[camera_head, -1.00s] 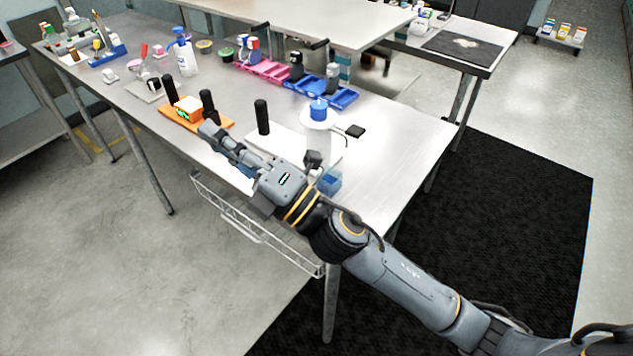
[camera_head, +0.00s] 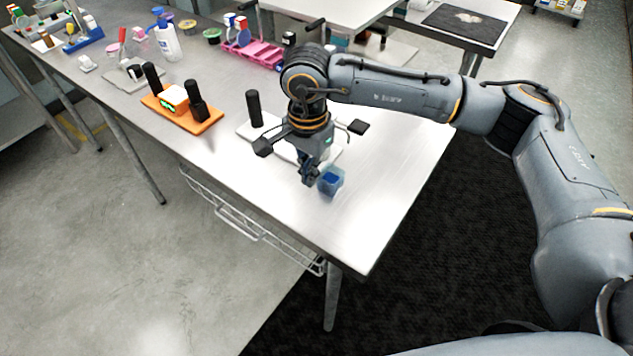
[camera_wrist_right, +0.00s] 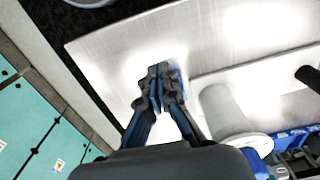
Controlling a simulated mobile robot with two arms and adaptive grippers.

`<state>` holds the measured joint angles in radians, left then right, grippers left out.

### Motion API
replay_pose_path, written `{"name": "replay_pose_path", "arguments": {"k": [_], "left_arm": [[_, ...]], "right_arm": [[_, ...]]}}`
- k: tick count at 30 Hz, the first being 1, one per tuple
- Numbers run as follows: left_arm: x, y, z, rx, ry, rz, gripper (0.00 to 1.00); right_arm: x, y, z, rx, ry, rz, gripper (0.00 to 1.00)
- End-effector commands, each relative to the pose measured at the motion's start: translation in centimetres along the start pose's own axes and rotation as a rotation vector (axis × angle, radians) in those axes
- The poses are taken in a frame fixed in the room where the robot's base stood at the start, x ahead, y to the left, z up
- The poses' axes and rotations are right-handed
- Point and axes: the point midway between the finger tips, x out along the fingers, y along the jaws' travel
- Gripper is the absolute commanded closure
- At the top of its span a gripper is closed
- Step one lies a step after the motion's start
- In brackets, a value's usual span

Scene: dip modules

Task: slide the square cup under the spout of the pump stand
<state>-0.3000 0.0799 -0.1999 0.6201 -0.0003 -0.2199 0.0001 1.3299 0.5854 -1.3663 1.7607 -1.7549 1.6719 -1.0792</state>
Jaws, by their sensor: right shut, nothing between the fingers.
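The square cup (camera_head: 331,180) is translucent blue and stands upright on the table near its front right edge. My right gripper (camera_head: 310,180) points down just left of the cup, fingers shut and empty. I cannot tell whether it touches the cup. In the right wrist view the shut fingers (camera_wrist_right: 164,78) cover most of the cup, and a bluish part (camera_wrist_right: 182,72) shows behind them. The pump stand's white base (camera_head: 246,131) is mostly hidden by my right arm in the head view. Its white column (camera_wrist_right: 222,110) shows in the wrist view. The spout cannot be made out. My left gripper is out of view.
A black upright handle (camera_head: 254,108) stands by the white base. An orange board (camera_head: 208,120) with black handles lies to the left. A pink tray (camera_head: 252,52) and a white spray bottle (camera_head: 167,42) are farther back. Bare table (camera_head: 365,195) lies right of the cup.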

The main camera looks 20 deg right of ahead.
Motion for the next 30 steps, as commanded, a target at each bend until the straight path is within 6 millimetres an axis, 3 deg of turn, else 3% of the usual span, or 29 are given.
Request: {"name": "replay_pose_path", "arguments": {"k": [5, 17, 24, 30], "left_arm": [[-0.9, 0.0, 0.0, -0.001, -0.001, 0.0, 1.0], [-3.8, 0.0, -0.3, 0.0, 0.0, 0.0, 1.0], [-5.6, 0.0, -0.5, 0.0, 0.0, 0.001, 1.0], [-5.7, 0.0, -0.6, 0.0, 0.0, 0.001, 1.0]], "right_arm": [[1.6, 0.2, -0.1, 0.0, 0.005, 0.009, 1.0], [9.8, 0.2, 0.0, 0.001, 0.002, 0.008, 1.0], [9.7, 0.1, -3.4, 0.003, 0.003, 0.005, 1.0], [9.9, 0.1, -4.1, 0.0, 0.002, 0.003, 1.0]]}}
